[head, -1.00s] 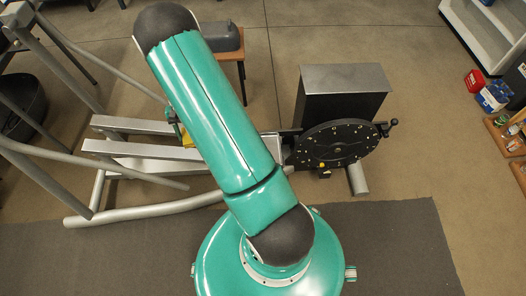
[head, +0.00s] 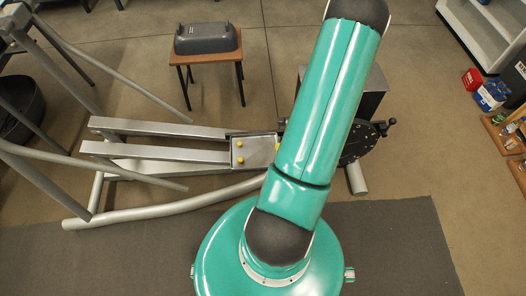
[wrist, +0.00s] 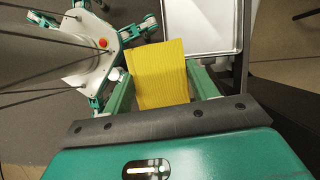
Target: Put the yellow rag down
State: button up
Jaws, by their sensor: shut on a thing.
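The yellow rag (wrist: 158,72) is a ribbed, flat cloth in the wrist view. My gripper (wrist: 163,88) is shut on it, with a green finger on each side. The rag is held beyond the palm, and its lower end is hidden by the dark bar of the gripper. In the head view my arm hides the gripper; a small bit of yellow at the arm's left edge may be the rag, but I cannot tell.
The elliptical's rails (head: 160,128) run to a metal plate with yellow knobs (head: 239,160) and a black disc (head: 358,148). A grey cover (head: 207,38) lies on a small wooden stool (head: 212,61). Shelves (head: 490,30) and boxes stand at right.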

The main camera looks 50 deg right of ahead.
jog(key=shift+s+f+m, duration=0.15)
jog(key=shift+s+m, duration=0.35)
jog(key=shift+s, duration=0.4)
jog(key=w+f, duration=0.3)
jog(key=w, duration=0.1)
jog(key=w+f, duration=0.3)
jog(key=w, duration=0.1)
jog(key=w+d+f, duration=0.1)
jog(key=w+f, duration=0.2)
jog(key=w, duration=0.2)
jog(key=shift+f, duration=0.1)
jog(key=shift+w+f, duration=0.4)
jog(key=shift+f, duration=1.5)
jog(key=o, duration=0.9)
jog(key=shift+f, duration=0.1)
jog(key=shift+o, duration=0.2)
